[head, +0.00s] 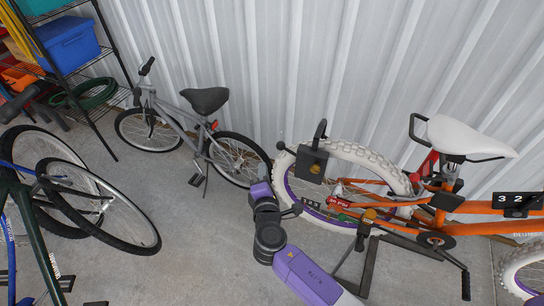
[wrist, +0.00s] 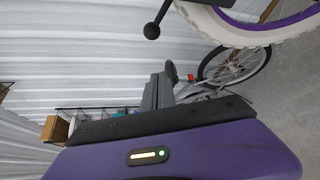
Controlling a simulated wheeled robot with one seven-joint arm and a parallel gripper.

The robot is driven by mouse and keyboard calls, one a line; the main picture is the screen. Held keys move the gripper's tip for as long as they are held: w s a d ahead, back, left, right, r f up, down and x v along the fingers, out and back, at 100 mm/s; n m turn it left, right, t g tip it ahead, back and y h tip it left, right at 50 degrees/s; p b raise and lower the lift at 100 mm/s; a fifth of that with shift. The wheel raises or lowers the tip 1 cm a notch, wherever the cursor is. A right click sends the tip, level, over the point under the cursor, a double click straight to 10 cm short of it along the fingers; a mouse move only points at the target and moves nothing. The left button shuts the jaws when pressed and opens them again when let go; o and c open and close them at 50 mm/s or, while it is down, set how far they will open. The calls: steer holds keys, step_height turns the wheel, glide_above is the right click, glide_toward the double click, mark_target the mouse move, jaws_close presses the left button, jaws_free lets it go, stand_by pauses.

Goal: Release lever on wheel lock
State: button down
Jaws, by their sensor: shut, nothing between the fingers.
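The wheel lock (head: 312,163) is a dark box with a black shackle, sitting around the white tire of the orange bike's wheel. Its lever (head: 281,146) sticks out to the left and ends in a dark ball. In the wrist view the lever's ball (wrist: 152,31) shows at the top, beside the white tire (wrist: 240,30); the lock body is out of that picture. My gripper (head: 262,192) is below and left of the lock, apart from the lever. In the wrist view its dark fingers (wrist: 158,92) are together, with nothing between them.
The orange bike (head: 480,207) with a white saddle stands on the right by a metal stand. A grey bike (head: 175,122) leans near the corrugated wall behind. More bikes (head: 75,205) and a shelf with bins (head: 68,45) are left. Floor around my arm's left is clear.

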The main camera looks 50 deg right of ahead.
mark_target(287, 149)
steer(key=w+d+p, duration=0.3)
steer(key=d, duration=0.5)
steer(key=shift+w+f, duration=0.15)
steer(key=shift+w, duration=0.25)
steer(key=shift+s+b, duration=0.1)
steer(key=shift+b, duration=0.2)
